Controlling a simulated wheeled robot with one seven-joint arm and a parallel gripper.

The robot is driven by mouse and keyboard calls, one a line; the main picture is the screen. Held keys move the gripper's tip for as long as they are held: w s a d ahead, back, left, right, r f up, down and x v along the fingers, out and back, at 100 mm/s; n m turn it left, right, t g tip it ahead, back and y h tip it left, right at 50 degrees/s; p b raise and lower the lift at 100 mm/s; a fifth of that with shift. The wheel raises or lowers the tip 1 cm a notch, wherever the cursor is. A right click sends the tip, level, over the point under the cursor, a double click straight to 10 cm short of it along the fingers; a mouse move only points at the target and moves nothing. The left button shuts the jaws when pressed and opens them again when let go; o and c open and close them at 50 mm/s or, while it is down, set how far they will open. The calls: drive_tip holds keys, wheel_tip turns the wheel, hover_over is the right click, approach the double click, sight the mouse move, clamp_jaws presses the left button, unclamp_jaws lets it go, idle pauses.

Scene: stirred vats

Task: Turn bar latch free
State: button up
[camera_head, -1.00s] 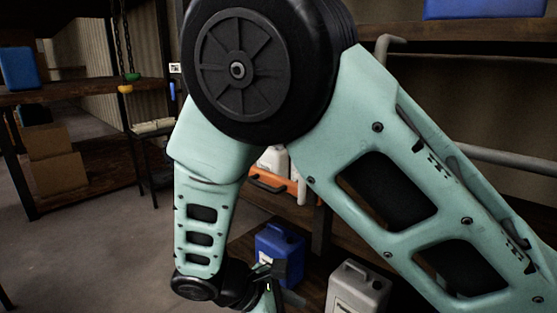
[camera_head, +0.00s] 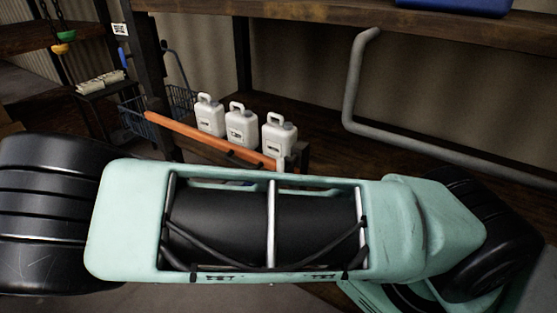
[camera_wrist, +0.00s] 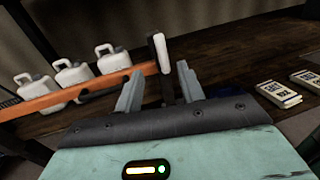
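The orange bar (camera_head: 205,138) runs in front of white jugs; it also shows in the wrist view (camera_wrist: 85,88), coming from the left edge. At its right end stands an upright piece with a pale face and dark edge (camera_wrist: 160,52), which looks like the latch handle. In the head view a small pale and dark piece (camera_head: 297,156) shows at that end. My gripper (camera_wrist: 158,72) is open, its two grey fingers apart. The bar's end and the upright piece appear between the fingertips, beyond them; contact cannot be told. In the head view my arm hides the gripper.
Several white jugs, one of them here (camera_head: 240,124), stand behind the bar on a dark wooden shelf. A grey pipe (camera_head: 352,90) bends along the right. A wire basket (camera_head: 140,112) is at the bar's left end.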

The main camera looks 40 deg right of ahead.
sight(280, 169)
drive_tip(key=d+p, duration=0.1)
drive_tip(key=d, duration=0.3)
drive_tip(key=w+d+p, duration=0.1)
drive_tip(key=d, duration=0.3)
drive_tip(key=w+d+p, duration=0.1)
drive_tip(key=d+p, duration=0.1)
drive_tip(key=d, duration=0.3)
clamp_jaws()
